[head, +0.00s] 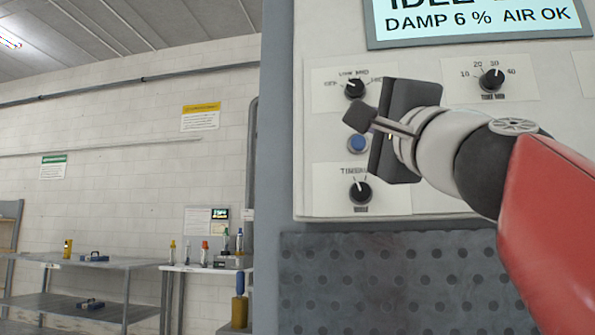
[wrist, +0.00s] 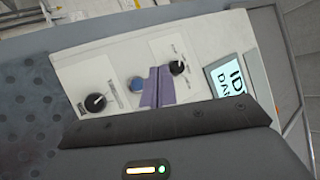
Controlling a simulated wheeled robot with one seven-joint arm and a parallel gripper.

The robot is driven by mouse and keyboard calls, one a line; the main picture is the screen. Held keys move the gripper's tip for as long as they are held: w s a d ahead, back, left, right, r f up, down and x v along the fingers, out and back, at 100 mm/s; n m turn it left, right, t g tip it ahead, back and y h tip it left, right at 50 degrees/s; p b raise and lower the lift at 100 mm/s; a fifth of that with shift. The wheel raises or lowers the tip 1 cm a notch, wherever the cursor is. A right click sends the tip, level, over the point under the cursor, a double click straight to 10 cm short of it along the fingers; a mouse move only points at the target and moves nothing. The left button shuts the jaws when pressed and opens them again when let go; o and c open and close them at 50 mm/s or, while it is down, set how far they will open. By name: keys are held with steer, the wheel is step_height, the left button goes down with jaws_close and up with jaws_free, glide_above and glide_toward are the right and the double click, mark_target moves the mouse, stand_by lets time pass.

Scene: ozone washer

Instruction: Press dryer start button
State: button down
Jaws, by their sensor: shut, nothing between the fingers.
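The dryer's control panel (head: 322,130) is a pale plate with knobs on it. A round blue button (head: 358,144) sits between an upper knob (head: 355,88) and a lower knob (head: 360,191). My gripper (head: 362,117) is shut and empty, in front of the panel just above the blue button. In the wrist view my shut fingertips (wrist: 158,86) show beside the blue button (wrist: 136,84), between it and a black knob (wrist: 178,68). I cannot tell whether they touch the panel. The display (head: 478,18) reads "DAMP 6 % AIR OK". No button label for start is readable.
A third knob (head: 491,79) sits right of my gripper. A perforated dark grey panel (head: 385,285) lies below the controls. At the left, a metal shelf table (head: 60,262) and a white bench (head: 200,269) with bottles stand by the wall, well apart from the arm.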

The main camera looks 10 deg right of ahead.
mark_target(364, 139)
steer(key=shift+w+d+p, duration=0.1)
steer(key=shift+w+d, duration=0.35)
steer(key=shift+w, duration=0.95)
steer(key=shift+w+d+p, duration=0.15)
steer(key=shift+w+d, duration=0.3)
steer(key=shift+w, duration=1)
steer(key=shift+w+d+p, duration=0.1)
steer(key=shift+w+d, duration=0.35)
steer(key=shift+w, duration=0.95)
steer(key=shift+w, duration=0.15)
steer(key=shift+w+d, duration=0.15)
steer(key=shift+w, duration=0.05)
steer(key=shift+w+d, duration=0.15)
steer(key=shift+w, duration=0.35)
steer(key=shift+s+a+b, duration=0.25)
steer(key=shift+s+b, duration=0.05)
steer(key=shift+s, duration=0.55)
steer(key=shift+s+a+b, duration=0.1)
steer(key=shift+s+a, duration=0.15)
steer(key=shift+s, duration=0.55)
steer(key=shift+s+a+b, duration=0.15)
steer(key=shift+s+a, duration=0.15)
steer(key=shift+s, duration=0.5)
steer(key=shift+s+a+b, duration=0.1)
steer(key=shift+s+a, duration=0.15)
steer(key=shift+s, duration=0.55)
